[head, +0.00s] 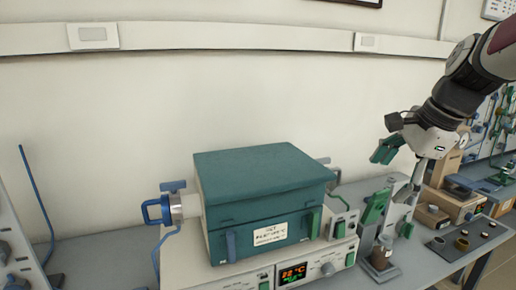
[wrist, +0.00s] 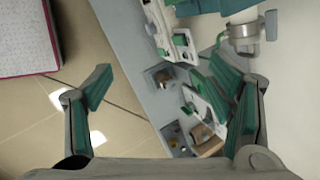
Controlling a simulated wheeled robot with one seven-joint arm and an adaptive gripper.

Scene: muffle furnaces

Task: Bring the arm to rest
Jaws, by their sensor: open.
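My gripper (head: 395,172) hangs in the air at the upper right of the head view, above the bench and to the right of the teal furnace (head: 262,190). It points downward and is apart from everything. In the wrist view my gripper (wrist: 167,74) has its two green-padded fingers spread wide with nothing held between them. Below it show the floor, the bench edge (wrist: 152,98) and items on the bench. My arm comes in from the upper right corner of the head view.
The furnace stands on a pale base with a lit display (head: 293,274). A blue-handled fitting (head: 158,210) sticks out on its left.

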